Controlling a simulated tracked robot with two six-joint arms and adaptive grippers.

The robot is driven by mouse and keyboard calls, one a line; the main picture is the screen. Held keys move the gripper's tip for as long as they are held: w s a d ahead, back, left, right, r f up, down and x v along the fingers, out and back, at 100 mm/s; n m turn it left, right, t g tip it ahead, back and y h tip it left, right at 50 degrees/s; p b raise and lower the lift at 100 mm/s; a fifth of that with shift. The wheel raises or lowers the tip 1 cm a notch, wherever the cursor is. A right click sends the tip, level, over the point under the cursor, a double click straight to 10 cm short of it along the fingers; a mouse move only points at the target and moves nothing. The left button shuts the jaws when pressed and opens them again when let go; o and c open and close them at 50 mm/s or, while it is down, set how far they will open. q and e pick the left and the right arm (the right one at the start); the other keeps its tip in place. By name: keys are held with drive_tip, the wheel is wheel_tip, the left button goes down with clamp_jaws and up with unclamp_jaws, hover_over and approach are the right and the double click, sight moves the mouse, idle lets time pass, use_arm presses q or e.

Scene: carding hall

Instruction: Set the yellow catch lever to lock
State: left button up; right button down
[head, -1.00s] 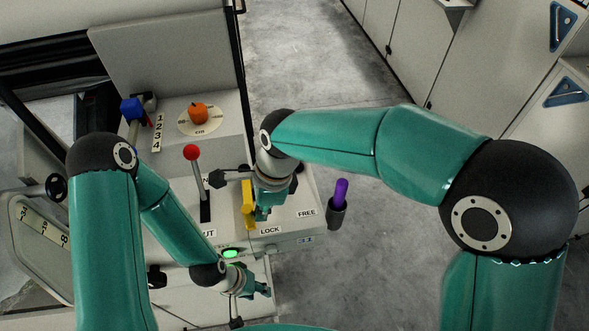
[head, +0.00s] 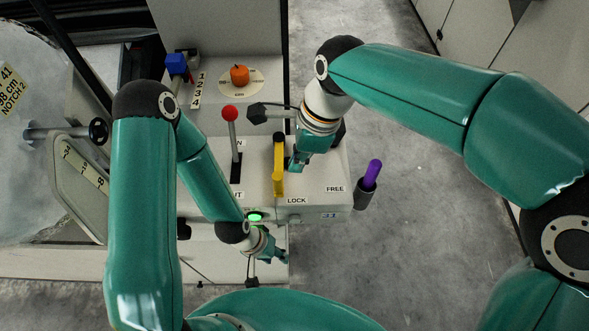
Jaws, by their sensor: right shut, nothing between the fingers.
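The yellow catch lever (head: 279,170) stands on the pale console, at the left of the LOCK label (head: 297,200). The FREE label (head: 335,189) is farther right. My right gripper (head: 296,167) points down just right of the lever. It is shut with nothing in it. It looks very close to the lever, but I cannot tell whether they touch. My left gripper (head: 281,257) is low, in front of the console's front face, apart from the lever. Its fingers are too small to show whether they are open.
A red-knobbed lever (head: 231,114) stands left of the yellow one. A green lamp (head: 255,217) glows on the front. A purple-handled item (head: 372,172) sits in a dark cup at right.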

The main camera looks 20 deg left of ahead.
drive_tip(key=v, duration=0.5)
drive_tip(key=shift+w+d+f, duration=0.1)
drive_tip(key=shift+d+f, duration=0.05)
drive_tip(key=shift+d, duration=0.1)
